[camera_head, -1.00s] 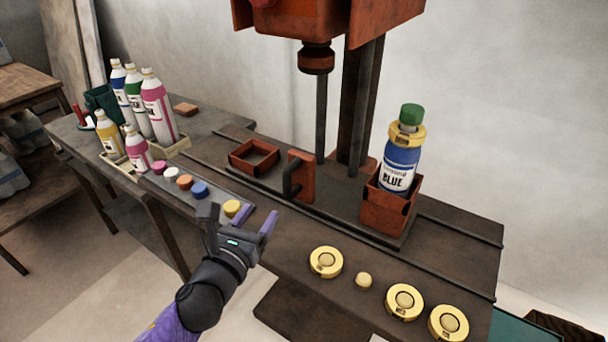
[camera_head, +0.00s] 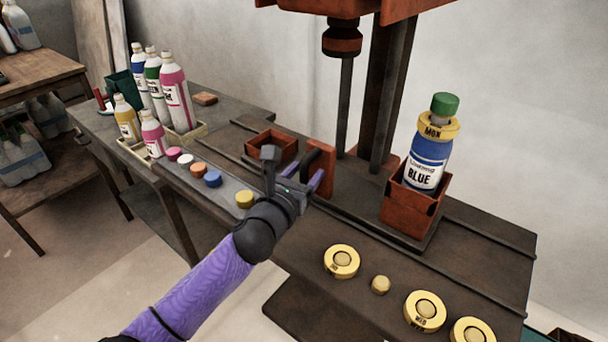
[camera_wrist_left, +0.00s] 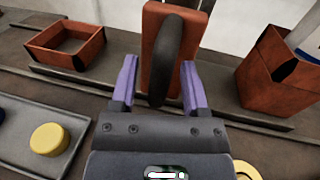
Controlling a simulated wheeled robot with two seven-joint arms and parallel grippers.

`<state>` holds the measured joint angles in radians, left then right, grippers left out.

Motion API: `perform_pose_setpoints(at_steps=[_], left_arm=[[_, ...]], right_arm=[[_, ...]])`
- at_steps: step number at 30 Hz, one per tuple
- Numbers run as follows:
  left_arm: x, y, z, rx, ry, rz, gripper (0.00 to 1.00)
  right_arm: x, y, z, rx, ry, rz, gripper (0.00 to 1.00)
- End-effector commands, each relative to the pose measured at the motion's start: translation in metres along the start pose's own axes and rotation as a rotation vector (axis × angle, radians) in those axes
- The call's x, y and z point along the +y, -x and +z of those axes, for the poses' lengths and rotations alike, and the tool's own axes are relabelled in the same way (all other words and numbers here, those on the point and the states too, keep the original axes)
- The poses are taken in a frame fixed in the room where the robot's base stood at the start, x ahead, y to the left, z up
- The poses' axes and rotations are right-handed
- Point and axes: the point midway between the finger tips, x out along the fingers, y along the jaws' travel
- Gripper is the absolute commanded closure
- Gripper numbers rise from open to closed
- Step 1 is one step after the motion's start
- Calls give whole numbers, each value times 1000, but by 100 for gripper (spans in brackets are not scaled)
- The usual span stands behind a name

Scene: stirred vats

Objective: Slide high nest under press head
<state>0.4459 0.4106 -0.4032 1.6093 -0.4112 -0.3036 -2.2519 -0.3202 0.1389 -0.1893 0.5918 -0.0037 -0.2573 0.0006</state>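The sliding carriage on the dark bench has a tall red nest (camera_head: 408,210) at its right, holding a blue bottle (camera_head: 428,165) with a green cap and yellow collar. A shallower, empty red nest (camera_head: 268,146) sits at its left. Between them stands a red plate (camera_head: 322,170) with a black handle (camera_wrist_left: 165,55). The press head (camera_head: 342,38) hangs above and behind the plate, left of the tall nest. My left gripper (camera_head: 296,172) is open at the handle; in the wrist view its purple fingers (camera_wrist_left: 159,75) are either side of the handle with gaps. My right gripper is out of view.
Yellow rings (camera_head: 341,261) and a small yellow knob (camera_head: 380,285) lie at the bench front. Several coloured caps (camera_head: 213,179) sit on a grey strip at left. Bottles (camera_head: 176,92) stand in a tray beyond. Press columns (camera_head: 380,100) rise behind the carriage.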

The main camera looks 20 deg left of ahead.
Motion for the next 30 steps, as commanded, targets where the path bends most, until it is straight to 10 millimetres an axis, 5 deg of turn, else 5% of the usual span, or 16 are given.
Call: perform_pose_setpoints(at_steps=[1,8,30], left_arm=[[0,0,0,0,0,0,53],[0,0,0,0,0,0,100],[0,0,-1,1,1,0,100]], right_arm=[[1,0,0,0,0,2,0],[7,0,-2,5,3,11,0],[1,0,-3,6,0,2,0]])
